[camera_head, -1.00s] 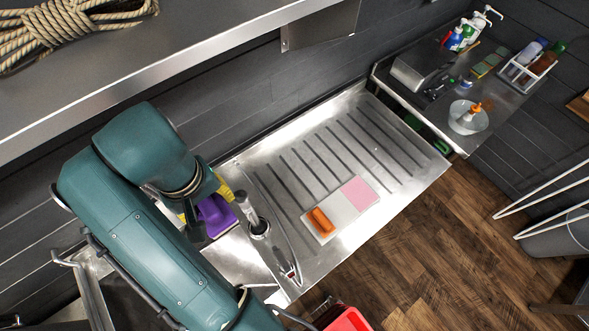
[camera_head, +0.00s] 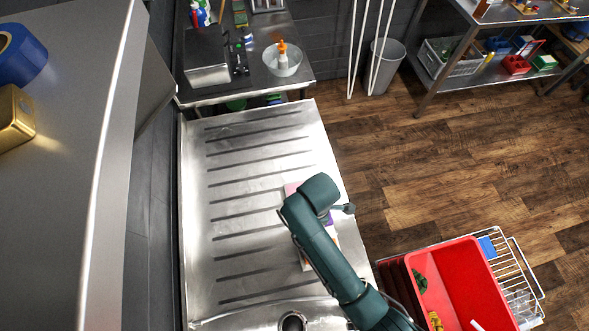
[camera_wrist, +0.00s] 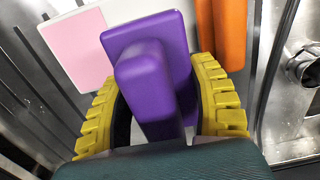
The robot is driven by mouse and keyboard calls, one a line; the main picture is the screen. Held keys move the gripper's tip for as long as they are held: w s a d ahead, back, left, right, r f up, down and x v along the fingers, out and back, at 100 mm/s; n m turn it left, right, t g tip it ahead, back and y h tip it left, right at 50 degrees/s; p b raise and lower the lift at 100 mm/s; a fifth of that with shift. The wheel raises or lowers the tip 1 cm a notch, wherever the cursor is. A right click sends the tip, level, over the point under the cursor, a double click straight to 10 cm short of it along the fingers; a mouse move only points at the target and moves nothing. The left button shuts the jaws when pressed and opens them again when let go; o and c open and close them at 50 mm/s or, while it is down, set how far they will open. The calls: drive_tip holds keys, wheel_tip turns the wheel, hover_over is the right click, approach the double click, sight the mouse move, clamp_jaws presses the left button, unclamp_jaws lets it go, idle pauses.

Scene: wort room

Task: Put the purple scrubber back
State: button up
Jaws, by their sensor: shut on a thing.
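The purple scrubber (camera_wrist: 155,85) fills the middle of the wrist view, its handle between the yellow fingers of my gripper (camera_wrist: 153,78). My gripper is shut on it. Beyond it is a white board (camera_wrist: 118,12) with a pink square (camera_wrist: 77,47) to the left and an orange scrubber (camera_wrist: 226,38) to the right. In the head view only a purple sliver of the scrubber (camera_head: 327,217) shows beside my arm, which covers much of the board. I cannot tell whether the scrubber touches the board.
The ribbed steel drainboard (camera_head: 235,185) is mostly clear. A steel shelf (camera_head: 75,150) stands at the left. A red bin (camera_head: 455,285) is at the lower right, beside a wire rack (camera_head: 515,270). A bowl with an orange-topped bottle (camera_head: 283,62) stands on the far counter.

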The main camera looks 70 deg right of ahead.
drive_tip(key=f, duration=0.7)
drive_tip(key=shift+s+d+f, duration=0.15)
drive_tip(key=shift+s+f, duration=0.15)
drive_tip(key=shift+f, duration=0.1)
drive_tip(key=shift+w+f, duration=0.1)
drive_tip(key=shift+f, duration=0.35)
drive_tip(key=shift+f, duration=0.2)
drive_tip(key=o, duration=0.9)
wheel_tip(320, 180, up, 12)
drive_tip(key=shift+r, duration=0.2)
